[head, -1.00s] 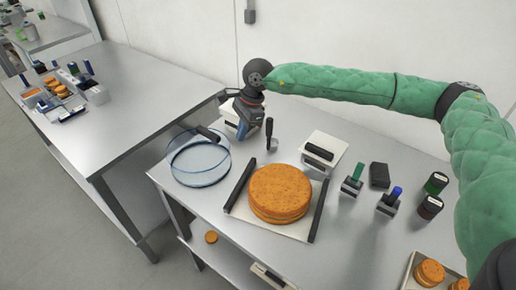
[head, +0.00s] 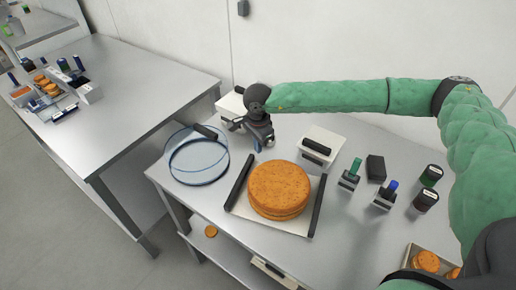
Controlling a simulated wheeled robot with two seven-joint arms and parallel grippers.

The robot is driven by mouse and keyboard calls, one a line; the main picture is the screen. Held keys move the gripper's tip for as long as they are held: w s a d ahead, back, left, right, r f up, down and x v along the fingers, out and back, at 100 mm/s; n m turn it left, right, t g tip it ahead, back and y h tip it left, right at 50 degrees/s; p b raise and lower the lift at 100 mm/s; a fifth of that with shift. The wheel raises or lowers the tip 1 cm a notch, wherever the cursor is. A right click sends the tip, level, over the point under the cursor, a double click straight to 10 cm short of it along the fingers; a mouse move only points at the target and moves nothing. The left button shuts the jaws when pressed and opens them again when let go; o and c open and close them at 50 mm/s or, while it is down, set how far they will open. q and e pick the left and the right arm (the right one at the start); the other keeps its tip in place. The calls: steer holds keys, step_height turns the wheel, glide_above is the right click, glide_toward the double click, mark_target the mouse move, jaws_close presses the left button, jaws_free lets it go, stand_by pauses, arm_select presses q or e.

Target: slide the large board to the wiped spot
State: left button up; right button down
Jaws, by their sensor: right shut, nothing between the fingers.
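The large board (head: 238,209) is pale, with a black bar along its left side and another along its right. It lies flat on the near table. A thick stack of round orange-brown cakes (head: 279,188) stands on it. My right gripper (head: 260,146) is shut and empty. It points down over the table behind the board's back left corner, apart from the board. No wiped spot can be told apart on the grey table top. My left gripper is not in view.
A round clear blue-rimmed dish (head: 197,158) stands left of the board. A white block with a black handle (head: 321,148) is behind it. Stamps (head: 350,174), a black block (head: 376,168) and dark jars (head: 425,200) stand to the right. A gap separates the left table (head: 130,90).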

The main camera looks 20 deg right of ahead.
mark_target(250, 156)
steer(key=shift+f+p, duration=0.6)
steer(key=shift+f, duration=0.95)
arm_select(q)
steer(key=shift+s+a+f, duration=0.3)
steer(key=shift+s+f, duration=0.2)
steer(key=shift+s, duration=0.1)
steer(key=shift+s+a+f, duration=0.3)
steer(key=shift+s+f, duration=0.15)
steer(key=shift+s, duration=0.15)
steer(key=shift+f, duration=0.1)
arm_select(e)
steer(key=shift+a+f, duration=0.1)
steer(key=shift+a+b, duration=0.2)
steer(key=shift+b, duration=0.15)
steer(key=shift+s+a+b, duration=0.25)
steer(key=shift+a+b, duration=0.25)
steer(key=shift+a, duration=0.05)
steer(key=shift+s+a+b, duration=0.2)
steer(key=shift+a+b, duration=0.3)
steer(key=shift+a, duration=0.05)
steer(key=shift+s+a, duration=0.1)
steer(key=shift+a, duration=0.1)
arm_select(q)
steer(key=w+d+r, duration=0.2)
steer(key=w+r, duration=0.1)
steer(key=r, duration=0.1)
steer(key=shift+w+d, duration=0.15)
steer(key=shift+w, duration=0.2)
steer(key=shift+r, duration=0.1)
